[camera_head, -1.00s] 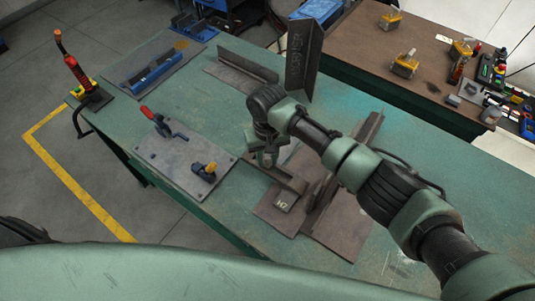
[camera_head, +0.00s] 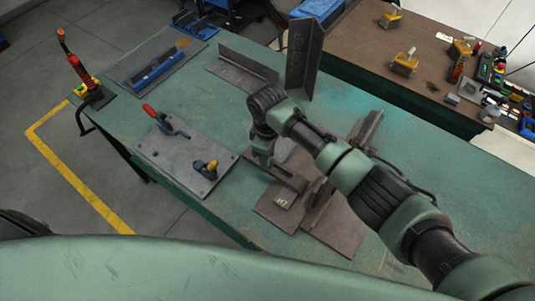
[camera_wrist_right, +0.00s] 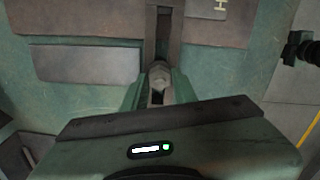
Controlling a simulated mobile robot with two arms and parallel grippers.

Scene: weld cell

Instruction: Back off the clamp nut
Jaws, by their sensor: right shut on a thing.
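My right gripper (camera_head: 263,162) points down at the left end of a dark clamp bar (camera_head: 290,179) on the bench. In the right wrist view the gripper (camera_wrist_right: 157,92) is shut on a small grey piece, seemingly the clamp nut (camera_wrist_right: 158,72), at the end of the dark bar (camera_wrist_right: 163,35). The fingers cover its sides, and its thread is not clear. In the head view the nut is hidden by the gripper. The bar lies by brown steel plates (camera_head: 338,232) with an upright flange. My left gripper is not in view.
A fixture plate (camera_head: 187,160) with a red-handled toggle clamp (camera_head: 160,119) and a yellow-topped clamp (camera_head: 206,168) lies left of the gripper. A tall angle piece (camera_head: 301,60) stands behind. Bare green bench (camera_head: 420,165) shows at right.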

